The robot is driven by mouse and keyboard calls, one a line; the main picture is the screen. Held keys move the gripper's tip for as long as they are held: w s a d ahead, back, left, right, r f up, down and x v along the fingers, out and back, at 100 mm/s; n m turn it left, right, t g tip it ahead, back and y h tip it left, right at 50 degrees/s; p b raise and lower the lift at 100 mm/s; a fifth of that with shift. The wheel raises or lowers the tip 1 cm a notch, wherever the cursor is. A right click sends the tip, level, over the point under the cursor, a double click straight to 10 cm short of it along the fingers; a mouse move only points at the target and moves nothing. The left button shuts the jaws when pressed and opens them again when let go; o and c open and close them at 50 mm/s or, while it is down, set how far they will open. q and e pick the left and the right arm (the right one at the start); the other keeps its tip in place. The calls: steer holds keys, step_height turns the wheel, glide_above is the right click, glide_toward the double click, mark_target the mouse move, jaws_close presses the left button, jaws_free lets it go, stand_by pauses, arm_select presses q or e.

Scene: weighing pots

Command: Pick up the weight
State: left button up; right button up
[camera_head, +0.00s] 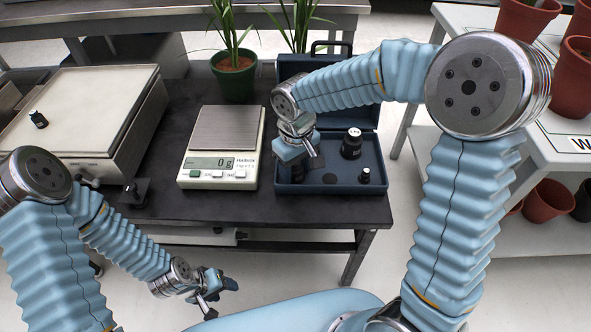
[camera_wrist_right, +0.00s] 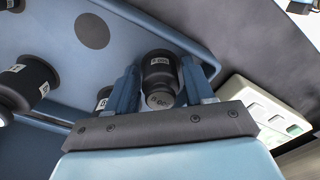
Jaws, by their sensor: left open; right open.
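My right gripper (camera_head: 297,160) points down over the left part of the blue weight case (camera_head: 345,183). In the right wrist view its two blue fingers stand apart, one on each side of a black labelled weight (camera_wrist_right: 160,72). I cannot tell whether they touch it. In the head view that weight is largely hidden behind the gripper. A large black weight (camera_head: 352,143) and a smaller one (camera_head: 365,175) stand in the case to the right. My left gripper (camera_head: 207,290) is open and empty, low in front of the table.
A digital scale (camera_head: 191,172) reading 0 g, its plate bare, stands left of the case. A large platform scale (camera_head: 92,83) is further left. A potted plant (camera_head: 234,75) stands behind the digital scale. Pots (camera_head: 522,18) fill a shelf at the right.

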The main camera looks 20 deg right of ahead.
jaws_close()
steer(key=shift+r, duration=0.2)
